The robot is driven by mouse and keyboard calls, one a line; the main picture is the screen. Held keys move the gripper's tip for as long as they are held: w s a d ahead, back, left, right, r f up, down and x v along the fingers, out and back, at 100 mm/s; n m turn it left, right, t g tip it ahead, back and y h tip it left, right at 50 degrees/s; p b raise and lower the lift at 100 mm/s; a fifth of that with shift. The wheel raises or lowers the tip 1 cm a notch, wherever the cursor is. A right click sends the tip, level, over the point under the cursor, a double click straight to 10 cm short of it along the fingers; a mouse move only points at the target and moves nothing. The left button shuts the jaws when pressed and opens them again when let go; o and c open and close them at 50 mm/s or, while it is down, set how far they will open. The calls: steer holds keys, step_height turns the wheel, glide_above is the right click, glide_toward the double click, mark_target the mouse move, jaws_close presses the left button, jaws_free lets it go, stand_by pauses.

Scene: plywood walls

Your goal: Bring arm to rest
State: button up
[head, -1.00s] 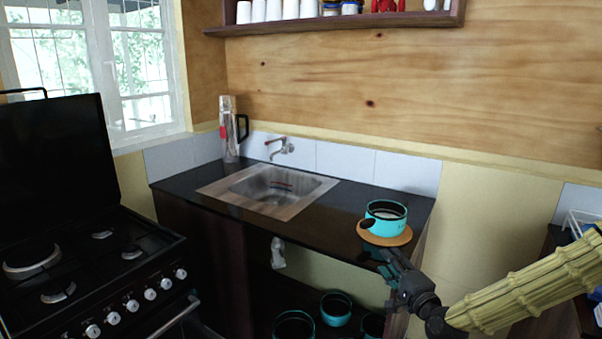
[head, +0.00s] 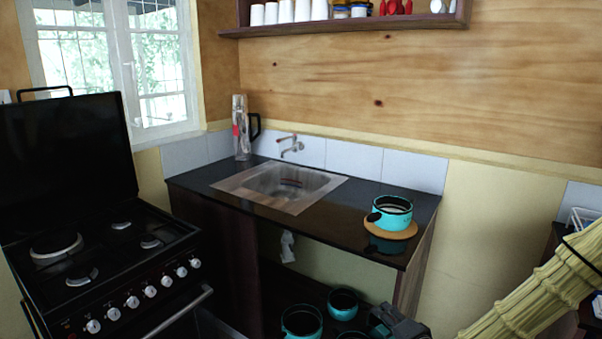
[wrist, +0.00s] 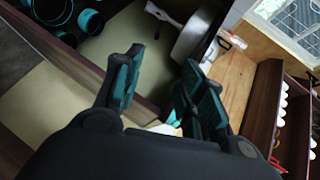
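My arm, in a yellow ribbed sleeve, comes in from the right edge of the head view. Part of my dark gripper shows at the bottom edge (head: 398,323), below the counter's right end. In the wrist view my gripper (wrist: 162,78) has its two teal-padded fingers spread apart with nothing between them. A turquoise pot (head: 391,213) sits upright on a round cork mat (head: 399,234) on the black counter. The gripper is apart from it. The fingertips are cut off in the head view.
A steel sink (head: 277,186) and a clear flask (head: 241,130) are on the counter. Several turquoise pots (head: 342,303) stand on the low shelf under it. A black stove (head: 110,250) stands at left. A wall shelf (head: 350,25) holds white cups and jars.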

steer(key=s+a+f+n+g+h, duration=0.1)
steer(key=s+a+f+n+g, duration=0.2)
steer(key=s+f, duration=0.7)
steer(key=s+f+n+g, duration=0.3)
steer(key=s+f+g, duration=0.2)
steer(key=s+f, duration=0.5)
steer(key=s+d+f+n+g+h, duration=0.1)
steer(key=s+f+n+g, duration=0.1)
steer(key=s, duration=0.8)
steer(key=s+d+f+n+g+h, duration=0.2)
steer(key=s+f+n+g, duration=0.1)
steer(key=s, duration=0.6)
steer(key=shift+s+f, duration=0.4)
steer(key=shift+f, duration=0.5)
